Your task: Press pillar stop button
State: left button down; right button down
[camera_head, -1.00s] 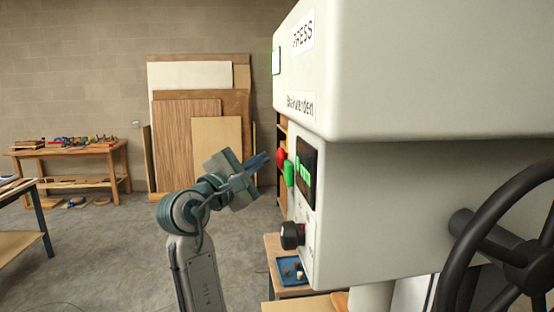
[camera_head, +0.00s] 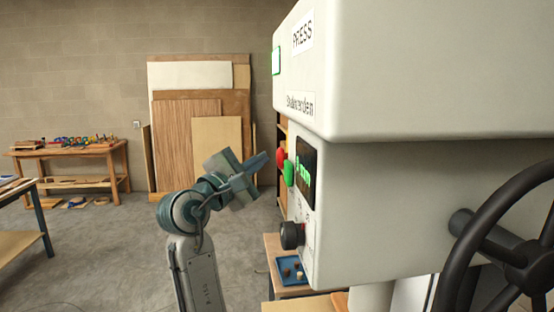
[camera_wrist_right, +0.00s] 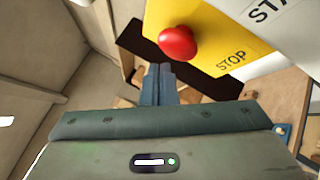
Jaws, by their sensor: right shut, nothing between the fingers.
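The red stop button (camera_wrist_right: 177,43) sits on a yellow plate (camera_wrist_right: 213,28) lettered STOP in the right wrist view. In the head view a red button (camera_head: 281,156) shows edge-on at the left of the press panel, above a green button (camera_head: 289,173). My right gripper (camera_head: 262,161) is shut and empty, its fingertips just left of the red button in the head view. In the wrist view its closed fingers (camera_wrist_right: 159,72) point up the picture, below and left of the red button. A gap to the button appears to remain. My left gripper is not seen.
The large press housing (camera_head: 400,75) fills the right side, with a black knob (camera_head: 292,236), display (camera_head: 305,172) and black handwheel (camera_head: 510,250). A blue tray (camera_head: 290,270) lies below. Boards (camera_head: 190,125) lean on the back wall. The floor at left is open.

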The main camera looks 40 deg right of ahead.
jog(key=shift+d, duration=0.1)
jog(key=shift+s+d+p, duration=0.25)
jog(key=shift+d+p, duration=0.05)
jog(key=shift+p, duration=0.05)
jog(key=shift+s+d+p, duration=0.25)
jog(key=shift+d+p, duration=0.05)
jog(key=shift+d, duration=0.1)
dwell(0.8)
jog(key=shift+a, duration=0.1)
dwell(0.3)
jog(key=shift+w+a, duration=0.45)
jog(key=shift+a, duration=0.25)
